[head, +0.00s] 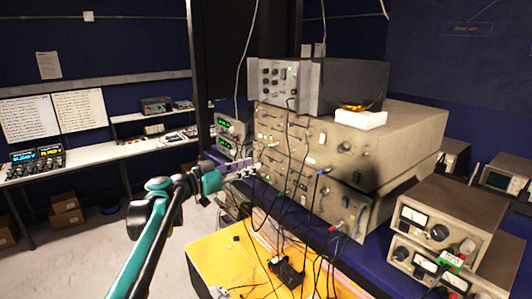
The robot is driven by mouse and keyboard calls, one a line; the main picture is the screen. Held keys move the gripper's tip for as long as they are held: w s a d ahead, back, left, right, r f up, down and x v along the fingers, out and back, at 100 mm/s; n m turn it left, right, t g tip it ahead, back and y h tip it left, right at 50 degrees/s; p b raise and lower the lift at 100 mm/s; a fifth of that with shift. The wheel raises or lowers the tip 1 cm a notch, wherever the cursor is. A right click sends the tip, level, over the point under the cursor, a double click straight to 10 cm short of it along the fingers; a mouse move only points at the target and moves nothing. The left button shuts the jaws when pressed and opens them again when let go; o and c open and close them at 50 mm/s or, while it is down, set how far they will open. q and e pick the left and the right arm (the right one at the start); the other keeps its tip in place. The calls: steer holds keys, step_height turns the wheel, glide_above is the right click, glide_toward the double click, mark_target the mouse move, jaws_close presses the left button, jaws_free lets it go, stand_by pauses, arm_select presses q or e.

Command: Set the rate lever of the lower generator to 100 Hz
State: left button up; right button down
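Two large beige instruments are stacked at the middle of the head view. The upper unit (395,130) and the lower unit (350,207) look like the generators, but I cannot be sure. Their front panels carry several knobs, sockets and cables. The rate lever and its markings are too small to make out. My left arm reaches in from the lower left. My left gripper (250,169) is just in front of the left part of the stacked panels. Whether it touches anything, and whether its fingers are open or shut, cannot be told. My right gripper is not in view.
Dark cables hang in front of the panels onto a yellow surface (210,258) with a small black object (286,271). A grey module (285,85) and a white block (361,120) sit on top. Metered units (450,225) stand at right. A white bench (95,155) is at left.

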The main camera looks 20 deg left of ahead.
mark_target(269, 160)
arm_select(q)
steer(key=p+x, duration=0.1)
steer(key=x, duration=0.5)
steer(key=shift+w+a+f, duration=0.1)
jaws_close()
